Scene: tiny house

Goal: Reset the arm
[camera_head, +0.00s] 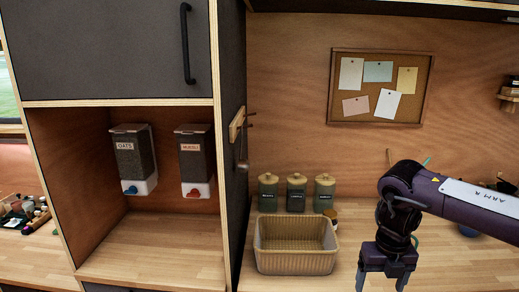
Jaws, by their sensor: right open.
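My right arm (465,203) comes in from the right edge, with its forearm roughly level and its wrist bent down. My right gripper (382,283) points down over the wooden counter. Its two fingers are apart and nothing shows between them. My left arm and gripper are not in the picture.
A ribbed tan basket (296,262) stands on the counter (455,262) just left of my right gripper. Several lidded canisters, including a dark one (296,193), stand behind it. Oats (134,160) and muesli (195,162) dispensers hang in the left nook. A corkboard (408,112) is on the wall.

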